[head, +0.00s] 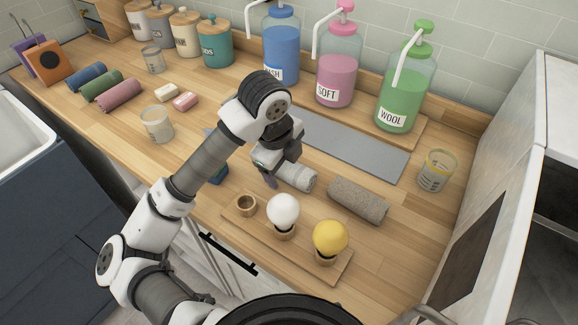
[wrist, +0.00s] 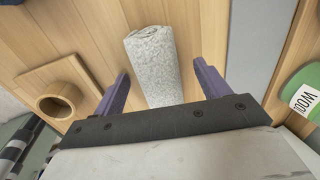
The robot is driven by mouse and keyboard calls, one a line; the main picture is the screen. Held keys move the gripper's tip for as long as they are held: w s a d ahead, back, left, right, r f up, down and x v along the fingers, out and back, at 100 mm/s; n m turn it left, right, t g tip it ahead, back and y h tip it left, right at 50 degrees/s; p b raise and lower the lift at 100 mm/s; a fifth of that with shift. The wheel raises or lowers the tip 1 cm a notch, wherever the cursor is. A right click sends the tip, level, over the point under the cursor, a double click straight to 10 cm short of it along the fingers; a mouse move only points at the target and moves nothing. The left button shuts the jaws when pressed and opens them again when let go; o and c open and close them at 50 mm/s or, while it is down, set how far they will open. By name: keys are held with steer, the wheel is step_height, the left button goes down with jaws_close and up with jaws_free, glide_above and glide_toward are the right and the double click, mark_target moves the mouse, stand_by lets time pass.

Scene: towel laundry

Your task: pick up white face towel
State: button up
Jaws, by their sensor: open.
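The white face towel (head: 298,177) is a pale, speckled roll lying on the wooden counter, partly hidden behind my gripper (head: 271,178) in the head view. In the wrist view the towel (wrist: 154,68) lies ahead with its near end between the two purple fingers of my gripper (wrist: 160,75). The fingers are open, one on each side of the roll, with gaps visible on both sides. A darker grey-brown rolled towel (head: 358,200) lies to its right in the head view.
A wooden board (head: 238,217) in front carries an empty wooden cup (head: 246,205), a white ball (head: 283,210) and a yellow ball (head: 330,237). A grey mat (head: 350,145) and large pump bottles, including green WOOL (head: 405,85), stand behind. A glass jar (head: 437,170) is at right.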

steer(key=c, duration=1)
steer(key=shift+c, duration=0.2)
